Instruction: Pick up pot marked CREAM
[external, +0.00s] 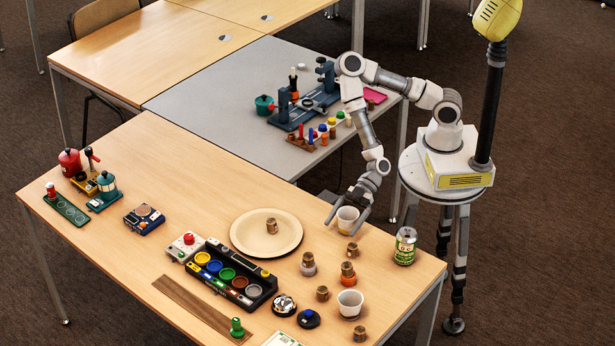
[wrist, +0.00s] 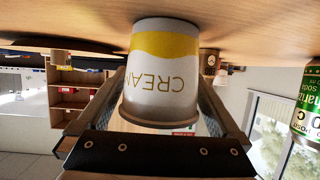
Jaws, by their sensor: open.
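The white pot marked CREAM (wrist: 165,92), with a yellow band, fills the middle of the wrist view, where its lettering appears upside down. In the external view this pot (external: 347,222) stands upright on the wooden table, near the table's back right side. My gripper (external: 346,221) is open, with one finger on each side of the pot. In the wrist view the pot lies between the two fingers of my gripper (wrist: 164,88); I cannot tell whether either finger touches it.
A green can (external: 405,246) stands to the right of the pot. A small brown piece (external: 352,250) is close in front. A plate (external: 238,232) lies to the left. Another white cup (external: 350,304) stands nearer the front, with several small pieces between.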

